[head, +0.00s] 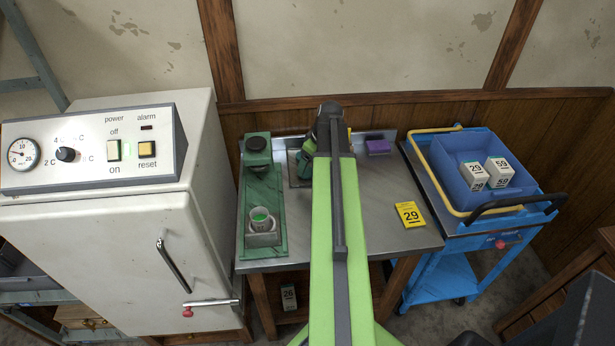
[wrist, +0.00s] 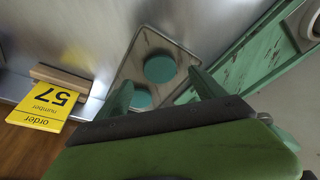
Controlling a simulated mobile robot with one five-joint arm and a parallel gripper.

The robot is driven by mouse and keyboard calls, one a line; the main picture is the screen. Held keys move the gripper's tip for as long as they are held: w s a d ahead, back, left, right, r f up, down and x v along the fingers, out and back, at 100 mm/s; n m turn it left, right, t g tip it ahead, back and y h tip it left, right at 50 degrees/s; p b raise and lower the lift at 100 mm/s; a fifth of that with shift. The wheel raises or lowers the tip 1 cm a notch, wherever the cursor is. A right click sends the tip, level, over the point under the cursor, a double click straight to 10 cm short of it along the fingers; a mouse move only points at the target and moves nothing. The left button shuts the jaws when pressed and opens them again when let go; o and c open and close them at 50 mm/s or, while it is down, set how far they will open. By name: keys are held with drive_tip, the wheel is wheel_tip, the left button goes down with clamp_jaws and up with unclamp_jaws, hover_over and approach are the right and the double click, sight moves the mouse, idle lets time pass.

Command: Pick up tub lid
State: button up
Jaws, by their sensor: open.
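A flat round teal disc (wrist: 160,69), which looks like the tub lid, lies on a square metal plate (wrist: 130,68) on the bench in the wrist view. A second, smaller-looking teal disc (wrist: 141,98) shows beside it, partly covered by my gripper. My gripper (wrist: 164,92) is open and empty, with its two green fingers apart and the discs between them in the picture. I cannot tell its height above the plate. In the head view my green arm hides most of the plate (head: 297,180), and the discs cannot be made out there.
A yellow "57" card (wrist: 45,105) stands near the plate. A purple block (head: 378,146) and yellow "29" card (head: 409,214) are right.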

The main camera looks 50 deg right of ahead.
sight(307, 172)
drive_tip(key=b+x, duration=0.3)
drive_tip(key=x, duration=0.1)
drive_tip(key=shift+f, duration=0.25)
drive_tip(key=shift+r, duration=0.2)
drive_tip(key=c, duration=1.4)
drive_tip(key=shift+r+p, duration=0.6)
drive_tip(key=shift+p, duration=0.1)
wheel_tip(307, 172, up, 4)
drive_tip(key=p, duration=0.4)
drive_tip(key=shift+s+d+r+p, duration=0.95)
drive_tip(key=shift+s+d, duration=0.15)
drive_tip(key=shift+s, duration=0.55)
drive_tip(key=shift+s+d+r+p, duration=1)
drive_tip(key=shift+s+d, duration=0.1)
drive_tip(key=shift+s, duration=0.5)
drive_tip(key=shift+s+d+r+p, duration=0.95)
drive_tip(key=shift+s+d, duration=0.15)
drive_tip(key=shift+s, duration=0.55)
